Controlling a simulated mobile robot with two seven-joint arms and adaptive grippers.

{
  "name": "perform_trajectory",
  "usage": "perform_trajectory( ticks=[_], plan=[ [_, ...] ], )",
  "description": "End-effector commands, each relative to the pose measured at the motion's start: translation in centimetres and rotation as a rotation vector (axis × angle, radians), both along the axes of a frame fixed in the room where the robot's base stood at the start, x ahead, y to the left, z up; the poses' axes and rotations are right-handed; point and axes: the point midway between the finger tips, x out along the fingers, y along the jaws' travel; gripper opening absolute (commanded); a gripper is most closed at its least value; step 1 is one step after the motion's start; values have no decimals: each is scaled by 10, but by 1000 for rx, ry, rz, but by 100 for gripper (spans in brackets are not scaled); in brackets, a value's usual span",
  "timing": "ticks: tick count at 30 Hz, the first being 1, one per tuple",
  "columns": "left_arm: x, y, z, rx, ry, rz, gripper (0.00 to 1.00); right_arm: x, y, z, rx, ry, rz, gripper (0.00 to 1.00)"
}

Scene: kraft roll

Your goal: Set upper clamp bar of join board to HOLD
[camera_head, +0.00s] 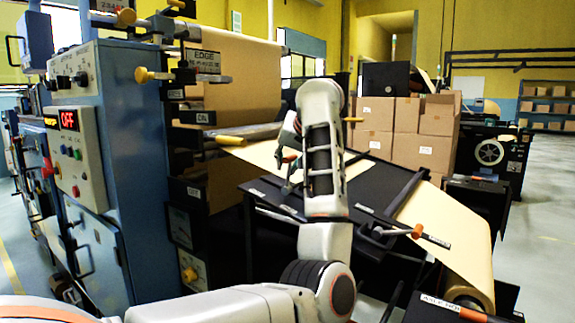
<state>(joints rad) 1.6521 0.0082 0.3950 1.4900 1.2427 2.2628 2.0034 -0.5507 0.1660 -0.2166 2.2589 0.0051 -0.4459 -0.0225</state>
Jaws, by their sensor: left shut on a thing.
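The join board (375,187) is a black slanted panel in the middle, with kraft paper lying on it. My left arm rises in front of it, and my left gripper (289,167) is at the board's upper left part. It is shut on a small orange-tipped handle (290,158), which appears to belong to the upper clamp bar. The bar itself is mostly hidden behind my arm, and its setting cannot be read. A lower dark clamp bar (407,190) crosses the paper at the right, with an orange-knobbed lever (416,231) below. My right gripper is not in view.
A blue machine cabinet (130,150) with a panel reading OFF (69,120) stands close at left. A large kraft roll (235,75) hangs behind. Paper (455,235) runs down to a lower roll at right. Stacked cartons (420,130) stand behind the board. Floor is clear at far right.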

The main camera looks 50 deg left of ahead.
Motion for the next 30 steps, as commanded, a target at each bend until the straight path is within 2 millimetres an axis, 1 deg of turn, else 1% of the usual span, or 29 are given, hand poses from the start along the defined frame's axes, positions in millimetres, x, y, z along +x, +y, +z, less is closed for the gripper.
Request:
perform_trajectory(
  ticks=[1, 29, 30],
  plan=[
    [-4, 4, 5, 11, -2, 10, 0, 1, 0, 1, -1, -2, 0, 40],
    [-5, 5, 3, 10, 1, 13, 0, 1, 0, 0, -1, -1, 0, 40],
    [-5, 5, 3, 10, 1, 13, 28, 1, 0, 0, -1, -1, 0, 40]
  ],
)
